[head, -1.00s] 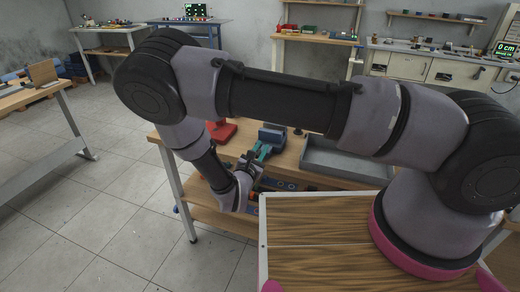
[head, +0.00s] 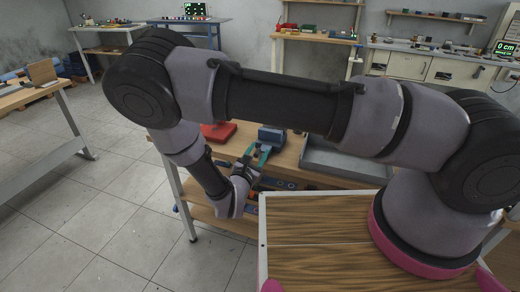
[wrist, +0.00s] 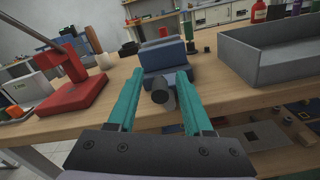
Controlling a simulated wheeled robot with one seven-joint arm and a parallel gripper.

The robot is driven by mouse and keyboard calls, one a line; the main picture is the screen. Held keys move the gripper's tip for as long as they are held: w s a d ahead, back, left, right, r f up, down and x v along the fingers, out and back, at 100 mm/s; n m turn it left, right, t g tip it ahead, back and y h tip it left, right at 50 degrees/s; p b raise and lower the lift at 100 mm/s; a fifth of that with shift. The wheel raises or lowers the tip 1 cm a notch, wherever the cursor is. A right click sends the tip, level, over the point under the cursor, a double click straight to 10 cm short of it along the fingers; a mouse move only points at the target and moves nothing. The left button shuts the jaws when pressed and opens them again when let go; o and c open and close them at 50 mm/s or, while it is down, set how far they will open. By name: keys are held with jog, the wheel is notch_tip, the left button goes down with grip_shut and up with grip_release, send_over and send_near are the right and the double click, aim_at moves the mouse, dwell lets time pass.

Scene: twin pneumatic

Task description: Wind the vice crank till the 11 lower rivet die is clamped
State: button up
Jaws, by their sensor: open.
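The blue vice (wrist: 168,62) sits on the wooden bench, straight ahead of my gripper; the head view shows it too (head: 272,135). A dark grey cylindrical part (wrist: 162,92), apparently the vice's crank end, sticks out toward me from the vice. My gripper (wrist: 159,78) is open, with one teal finger on each side of this part and a visible gap to each. The gripper also shows in the head view (head: 257,155), at the bench's front edge. I cannot make out the 11 lower rivet die between the jaws.
A red press (wrist: 72,88) with a lever stands left of the vice. A grey tray (wrist: 275,72) lies to the right. Small white and dark pieces stand near the vice. A lower shelf (head: 232,218) with parts runs under the bench top (wrist: 60,128).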

jog(key=v, duration=0.8)
jog(key=shift+s, duration=0.3)
jog(key=shift+a+r, duration=0.1)
jog(key=shift+w+r+m, duration=0.15)
jog(key=shift+r+m, duration=0.1)
jog(key=shift+m, duration=0.05)
jog(key=w+d+r+m+g+h, duration=0.3)
jog(key=d+r+m+g, duration=1.3)
jog(key=r, duration=0.4)
jog(key=s+d+r+m+t+y, duration=0.2)
jog(key=s+d+r+m+y, duration=0.1)
jog(key=r, duration=0.5)
jog(key=s+d+r+m+t+y, duration=0.2)
jog(key=s+d+r+m+y, duration=0.1)
jog(key=r+m, duration=0.4)
jog(key=s+d+r+m+t+y, duration=0.2)
jog(key=s+d+r+m+y, duration=0.2)
jog(key=r, duration=0.5)
jog(key=shift+d+m+y, duration=0.6)
jog(key=shift+d+m, duration=0.3)
